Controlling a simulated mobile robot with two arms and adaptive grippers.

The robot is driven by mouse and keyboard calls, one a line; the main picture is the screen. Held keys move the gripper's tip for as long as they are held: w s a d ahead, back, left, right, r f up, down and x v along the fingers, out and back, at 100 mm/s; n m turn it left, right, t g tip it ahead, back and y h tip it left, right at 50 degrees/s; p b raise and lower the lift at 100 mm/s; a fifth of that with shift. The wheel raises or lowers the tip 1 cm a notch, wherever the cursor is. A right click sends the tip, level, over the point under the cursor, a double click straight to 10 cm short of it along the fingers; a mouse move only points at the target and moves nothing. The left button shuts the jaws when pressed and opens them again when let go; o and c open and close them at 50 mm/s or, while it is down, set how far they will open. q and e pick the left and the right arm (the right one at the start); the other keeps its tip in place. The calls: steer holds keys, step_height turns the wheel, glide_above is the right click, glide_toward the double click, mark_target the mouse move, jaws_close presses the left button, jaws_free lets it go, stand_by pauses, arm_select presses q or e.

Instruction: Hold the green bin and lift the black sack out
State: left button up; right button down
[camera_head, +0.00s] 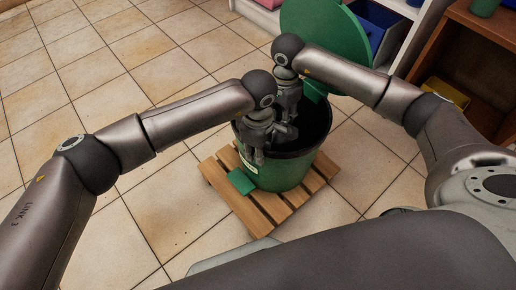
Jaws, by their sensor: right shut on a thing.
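The green bin (278,177) stands upright with its round lid (322,36) swung up at the back. The black sack (316,122) lines the dark inside; its folds are hard to make out. My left gripper (273,148) is at the bin's near-left rim, pointing down, with its fingers apart. One finger hangs outside the wall, and whether it touches is unclear. My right gripper (288,112) reaches down into the bin's mouth behind the left one and is shut on the black sack. Its fingertips are partly hidden.
The bin stands on a slatted wooden pallet (222,186), with a green pedal (241,181) at its front left. Shelves with a blue crate (377,22) and a brown wooden shelf unit (480,28) stand at the right. The tiled floor (110,40) at the left is clear.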

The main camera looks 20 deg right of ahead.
arm_select(q)
jaws_close()
arm_select(e)
steer(key=shift+r, duration=0.15)
steer(key=shift+w+r, duration=0.1)
arm_select(q)
steer(key=shift+a, duration=0.1)
stand_by(0.9)
arm_select(e)
steer(key=shift+r, duration=5)
